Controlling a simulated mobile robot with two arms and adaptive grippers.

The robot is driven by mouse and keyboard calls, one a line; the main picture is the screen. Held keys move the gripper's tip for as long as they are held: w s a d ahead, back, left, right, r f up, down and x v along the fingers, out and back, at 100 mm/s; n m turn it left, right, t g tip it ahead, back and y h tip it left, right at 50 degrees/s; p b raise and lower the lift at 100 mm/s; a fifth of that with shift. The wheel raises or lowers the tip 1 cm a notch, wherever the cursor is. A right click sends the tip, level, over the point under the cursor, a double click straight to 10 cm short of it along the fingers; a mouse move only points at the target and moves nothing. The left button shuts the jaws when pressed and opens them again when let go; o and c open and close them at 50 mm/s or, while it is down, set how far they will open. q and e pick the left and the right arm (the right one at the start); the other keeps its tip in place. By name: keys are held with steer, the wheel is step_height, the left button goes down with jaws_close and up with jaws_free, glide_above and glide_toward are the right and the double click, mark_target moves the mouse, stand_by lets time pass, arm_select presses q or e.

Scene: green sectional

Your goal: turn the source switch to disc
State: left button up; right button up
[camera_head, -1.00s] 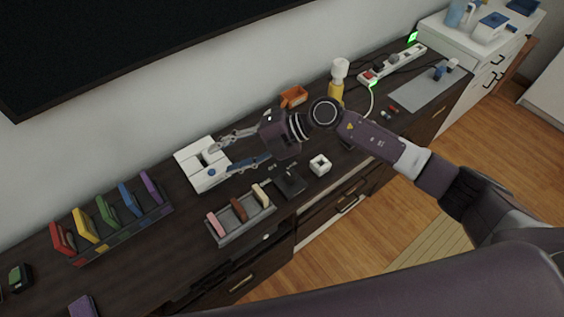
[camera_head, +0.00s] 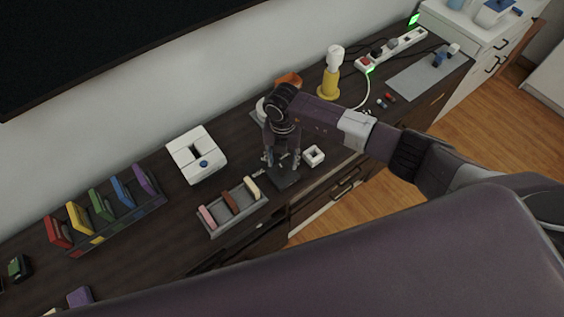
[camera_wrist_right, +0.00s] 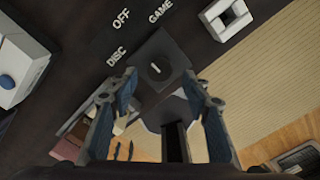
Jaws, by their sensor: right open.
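The source switch (camera_head: 287,181) is a dark square block on the dark cabinet top, in front of the wall. In the right wrist view the switch (camera_wrist_right: 157,68) shows a short white mark on its top. White words OFF, GAME and DISC are printed beside it; DISC is nearest its left side in that view. My right gripper (camera_head: 282,161) points down over the switch. In the wrist view the open fingers (camera_wrist_right: 160,86) are spread with nothing between them, and the switch shows just beyond the tips. Contact cannot be told. My left gripper is not in view.
A white square ring (camera_head: 314,156) stands close right of the switch. A grey tray (camera_head: 240,221) with several coloured pieces lies to the left. A white box with a blue button (camera_head: 194,154) is behind left. A yellow bottle (camera_head: 328,86) and power strip (camera_head: 391,50) stand farther right.

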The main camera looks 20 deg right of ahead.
mark_target(282, 168)
steer(key=shift+f, duration=1.5)
steer(key=c, duration=1.2)
steer(key=shift+o, duration=0.2)
